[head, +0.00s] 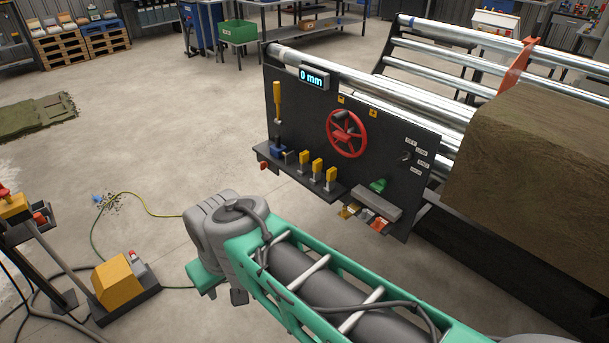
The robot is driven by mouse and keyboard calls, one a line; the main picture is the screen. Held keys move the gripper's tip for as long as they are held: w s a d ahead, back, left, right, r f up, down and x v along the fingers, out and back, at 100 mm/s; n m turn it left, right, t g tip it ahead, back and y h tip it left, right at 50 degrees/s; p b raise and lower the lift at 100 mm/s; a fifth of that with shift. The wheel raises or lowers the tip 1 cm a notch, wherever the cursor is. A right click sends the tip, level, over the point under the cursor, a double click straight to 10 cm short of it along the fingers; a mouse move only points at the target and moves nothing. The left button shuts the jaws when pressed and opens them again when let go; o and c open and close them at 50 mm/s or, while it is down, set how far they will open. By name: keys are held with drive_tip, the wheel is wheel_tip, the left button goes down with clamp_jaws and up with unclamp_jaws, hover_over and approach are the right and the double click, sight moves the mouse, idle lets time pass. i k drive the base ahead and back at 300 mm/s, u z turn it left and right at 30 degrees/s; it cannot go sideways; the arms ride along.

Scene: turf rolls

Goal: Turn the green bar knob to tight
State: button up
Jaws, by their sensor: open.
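The green bar knob (378,185) sits low on the right part of the dark control panel (300,125), just above a grey block. It is small in the head view, and I cannot read its setting or a tight mark beside it. My green and grey arm reaches in from the lower right and bends at a grey joint in front of the panel, below and left of the knob. My gripper does not show; the end of the arm is hidden behind or below that joint.
The panel also carries a red handwheel (347,133), a yellow-handled lever (277,100), several yellow switches on a ledge, a dark rotary knob (405,157) and a display (313,77) reading 0 mm. A turf roll (540,160) lies right. A yellow pedal box (118,280) stands lower left.

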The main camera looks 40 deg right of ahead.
sight(379, 185)
drive_tip(key=z, duration=1.8)
